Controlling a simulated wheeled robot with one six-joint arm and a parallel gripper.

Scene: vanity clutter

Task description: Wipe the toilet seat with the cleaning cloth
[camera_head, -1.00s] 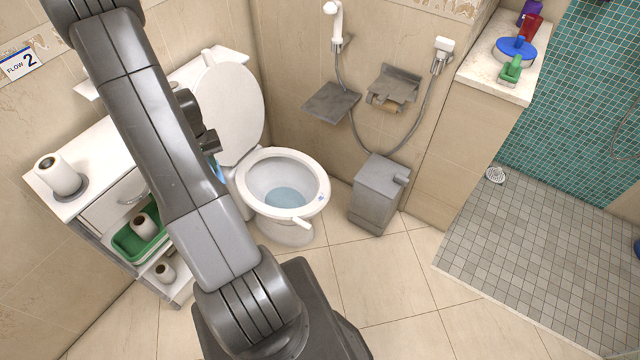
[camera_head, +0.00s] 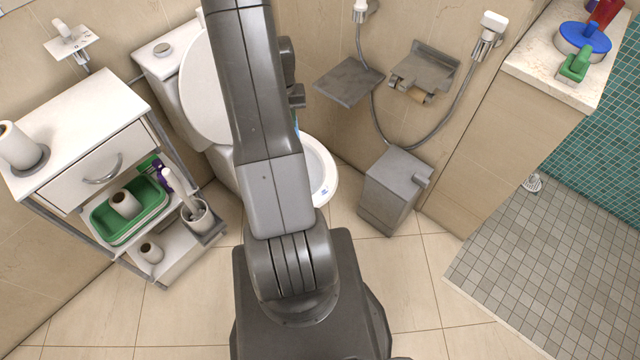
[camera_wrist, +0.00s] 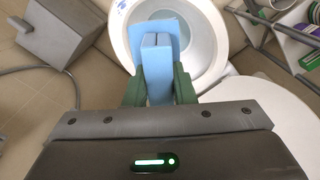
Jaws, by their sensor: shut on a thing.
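The toilet seat (camera_head: 321,172) is a white ring on the bowl, partly hidden behind my arm in the head view; the raised lid (camera_head: 199,105) stands behind it. In the wrist view the seat (camera_wrist: 211,63) curves around the bowl beyond my gripper. My gripper (camera_wrist: 158,82) is shut on a light blue cleaning cloth (camera_wrist: 152,45), which sticks out past the green fingertips over the bowl and near the seat's rim. I cannot tell whether the cloth touches the seat. In the head view the gripper and most of the cloth are hidden behind my arm.
A white cabinet (camera_head: 81,122) with paper rolls and a green basket (camera_head: 106,231) stands left of the toilet. A grey bin (camera_head: 394,190) stands to its right, below a small grey shelf (camera_head: 349,81). A hose hangs on the wall. The tiled floor (camera_head: 410,290) in front is clear.

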